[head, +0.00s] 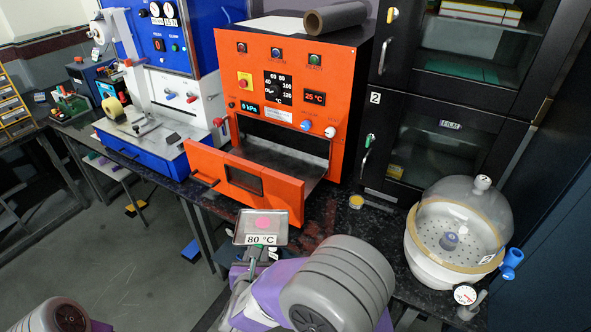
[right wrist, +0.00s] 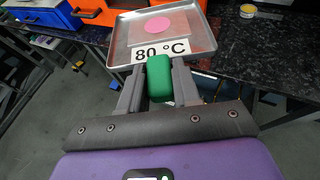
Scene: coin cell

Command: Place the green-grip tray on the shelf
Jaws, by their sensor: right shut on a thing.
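The green-grip tray (head: 248,224) is a small metal tray with an "80 °C" label and a pink disc on it. It also shows in the right wrist view (right wrist: 120,42), held out in front of my right gripper. My right gripper (right wrist: 160,85) is shut on the tray's green grip (right wrist: 159,78). The chamber behind the door shows a bare metal floor (head: 290,165). My left gripper is out of view; only part of my left arm shows at the bottom left.
A clear-domed white desiccator (head: 455,270) stands at the right on the dark bench. A small yellow-rimmed dish (head: 356,201) lies near the oven. A black cabinet (head: 450,110) stands at the right; a blue machine (head: 165,95) is at the left.

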